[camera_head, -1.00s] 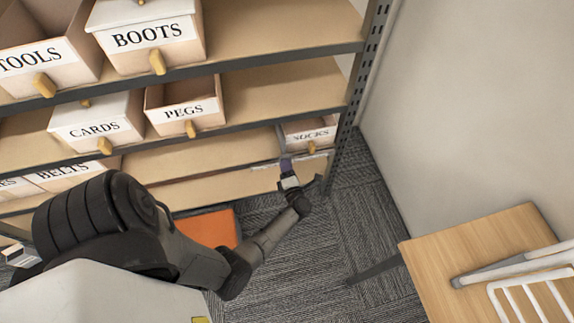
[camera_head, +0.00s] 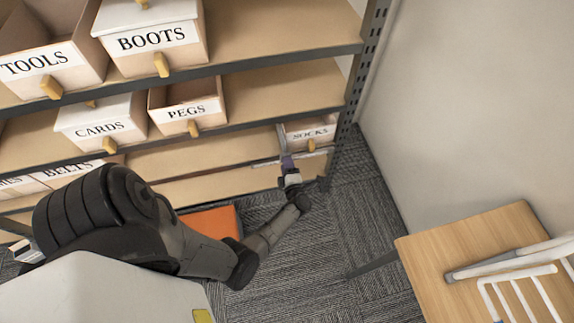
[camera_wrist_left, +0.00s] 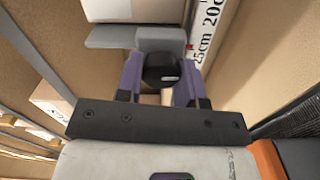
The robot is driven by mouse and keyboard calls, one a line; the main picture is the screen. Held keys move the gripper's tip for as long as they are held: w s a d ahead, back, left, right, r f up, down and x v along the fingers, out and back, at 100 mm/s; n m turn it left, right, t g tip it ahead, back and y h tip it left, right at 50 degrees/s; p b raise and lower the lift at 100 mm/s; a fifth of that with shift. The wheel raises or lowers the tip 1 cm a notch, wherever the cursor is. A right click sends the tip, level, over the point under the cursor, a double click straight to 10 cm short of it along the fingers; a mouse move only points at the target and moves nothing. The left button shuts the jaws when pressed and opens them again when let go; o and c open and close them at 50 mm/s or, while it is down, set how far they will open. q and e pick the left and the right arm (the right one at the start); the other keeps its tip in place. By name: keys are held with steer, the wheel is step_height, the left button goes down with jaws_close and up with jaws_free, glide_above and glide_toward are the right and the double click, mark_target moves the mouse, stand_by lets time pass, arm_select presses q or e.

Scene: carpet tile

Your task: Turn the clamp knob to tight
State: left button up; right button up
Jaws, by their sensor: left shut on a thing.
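The clamp knob (camera_wrist_left: 160,68) is a round black knob with a small pale mark, in front of a grey clamp body (camera_wrist_left: 158,40) in the left wrist view. The two purple fingers of my left gripper (camera_wrist_left: 160,78) stand on either side of the knob and are shut on it. A small red mark (camera_wrist_left: 189,46) shows beside the clamp. In the head view my left gripper (camera_head: 288,163) is at the lower shelf edge, below the SOCKS box; the knob is too small and covered to make out there. My right gripper is not in view.
The SOCKS box (camera_head: 310,132) stands just above the gripper, next to the shelf upright (camera_head: 350,110). A white ruler strip (camera_wrist_left: 205,35) runs beside the clamp. An orange thing (camera_head: 212,222) lies below my left arm. A wooden table (camera_head: 440,255) with white racks stands at right.

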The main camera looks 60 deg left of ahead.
arm_select(q)
steer(key=o, duration=0.9)
